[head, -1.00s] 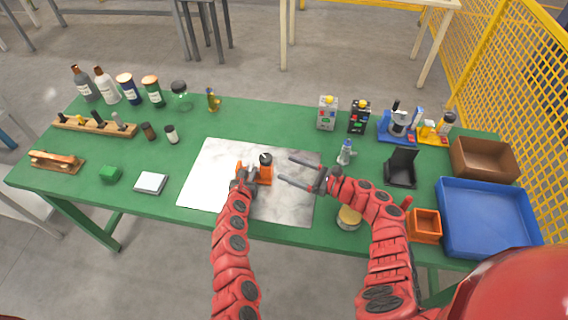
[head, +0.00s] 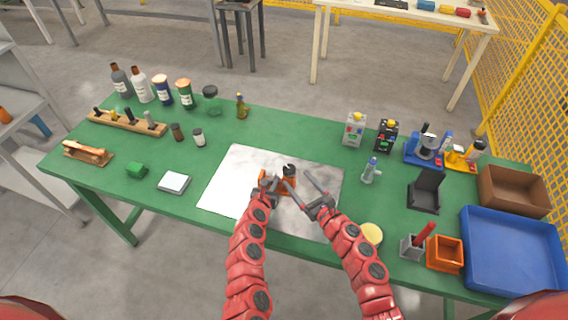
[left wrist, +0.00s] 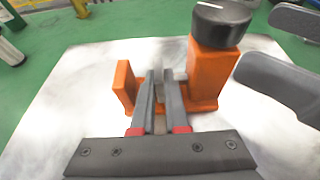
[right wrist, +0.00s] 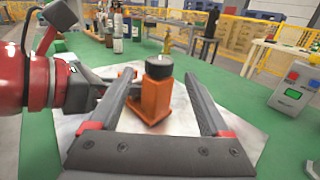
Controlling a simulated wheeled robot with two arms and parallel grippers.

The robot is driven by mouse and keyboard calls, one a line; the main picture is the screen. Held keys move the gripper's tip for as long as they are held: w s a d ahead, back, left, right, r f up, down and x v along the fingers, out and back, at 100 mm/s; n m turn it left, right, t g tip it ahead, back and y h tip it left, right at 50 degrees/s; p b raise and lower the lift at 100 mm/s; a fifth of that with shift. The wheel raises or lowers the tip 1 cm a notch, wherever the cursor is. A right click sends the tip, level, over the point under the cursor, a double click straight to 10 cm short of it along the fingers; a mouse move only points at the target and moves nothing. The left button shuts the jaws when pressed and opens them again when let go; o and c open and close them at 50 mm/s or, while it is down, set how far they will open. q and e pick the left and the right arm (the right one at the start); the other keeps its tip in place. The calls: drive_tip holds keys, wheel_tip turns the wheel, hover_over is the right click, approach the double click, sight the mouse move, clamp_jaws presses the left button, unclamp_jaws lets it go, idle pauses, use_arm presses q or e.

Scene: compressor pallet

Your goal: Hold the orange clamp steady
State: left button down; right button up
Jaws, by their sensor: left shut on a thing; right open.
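The orange clamp (head: 284,186) with a black knob stands upright on the pale metal sheet (head: 232,185) in the middle of the green table. In the left wrist view the clamp (left wrist: 208,75) shows its low orange jaw at left and the taller knobbed post at right. My left gripper (head: 268,186) is shut on the clamp, its fingers between the two orange uprights. My right gripper (head: 304,188) is open and empty, just right of the clamp. In the right wrist view the clamp (right wrist: 155,98) shows beyond and between the spread fingers.
At right are a blue tray (head: 510,250), a brown bin (head: 514,190), an orange box (head: 444,252) and a black stand (head: 425,190). A small dispenser bottle (head: 370,170) stands right of the sheet. Bottles (head: 163,90) line the back left. The sheet's left part is clear.

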sight(284, 167)
drive_tip(key=x, duration=0.9)
drive_tip(key=shift+r, duration=0.1)
drive_tip(key=shift+c, duration=0.3)
clamp_jaws()
drive_tip(key=shift+s+a+n+g+y, duration=0.15)
drive_tip(key=shift+n+g+y, duration=0.75)
drive_tip(key=shift+y, duration=0.15)
drive_tip(key=shift+s+a+n+g+y, duration=0.1)
drive_tip(key=shift+a+n+g+y, duration=0.05)
drive_tip(key=shift+n+g+y, duration=0.85)
drive_tip(key=shift+s+a+n+g+y, duration=0.1)
drive_tip(key=shift+s+n+g+y, duration=0.1)
drive_tip(key=shift+n+g+y, duration=0.3)
drive_tip(key=shift+s, duration=0.1)
drive_tip(key=shift+o, duration=0.3)
unclamp_jaws()
